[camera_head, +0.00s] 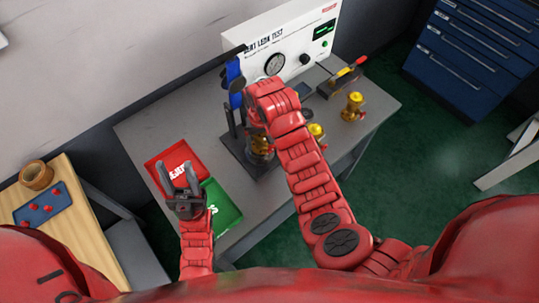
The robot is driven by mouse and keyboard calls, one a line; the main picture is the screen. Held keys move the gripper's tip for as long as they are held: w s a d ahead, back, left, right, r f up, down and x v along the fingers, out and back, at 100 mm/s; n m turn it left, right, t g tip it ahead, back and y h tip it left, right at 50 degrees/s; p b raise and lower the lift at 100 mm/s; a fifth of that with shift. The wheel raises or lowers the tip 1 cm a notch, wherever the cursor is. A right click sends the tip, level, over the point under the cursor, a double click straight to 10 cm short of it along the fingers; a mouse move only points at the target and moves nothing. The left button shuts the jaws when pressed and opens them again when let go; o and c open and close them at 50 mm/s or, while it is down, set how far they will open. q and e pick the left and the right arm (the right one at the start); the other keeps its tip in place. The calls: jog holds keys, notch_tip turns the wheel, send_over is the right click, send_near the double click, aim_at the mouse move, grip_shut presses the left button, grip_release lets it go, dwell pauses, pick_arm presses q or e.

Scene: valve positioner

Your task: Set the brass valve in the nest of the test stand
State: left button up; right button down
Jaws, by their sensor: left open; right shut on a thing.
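A brass valve (262,150) is at the dark test stand (236,150), on the grey table. My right gripper (258,132) is directly above this valve and shut on it; the arm and wrist partly hide the fingers. The nest is hidden behind gripper and valve, so I cannot tell whether the valve is seated. A blue part (235,85) stands upright at the back of the stand.
The red tray (155,162) and green tray (232,213) lie at the table's left front. Other brass valves stand to the right (353,107) and behind my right arm (316,129). A white leak tester (290,45) stands at the back. A wooden table (75,235) is at left.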

aim_at(259, 143)
jog(key=shift+w+a+b, duration=0.3)
jog(key=shift+w+a, duration=0.15)
jog(key=shift+w, duration=0.4)
jog(key=shift+s+f+p, duration=0.1)
jog(key=shift+f+p, duration=0.4)
jog(key=shift+p, duration=0.25)
jog(key=shift+f+p, duration=0.45)
jog(key=shift+f, duration=0.75)
jog(key=shift+f, duration=0.1)
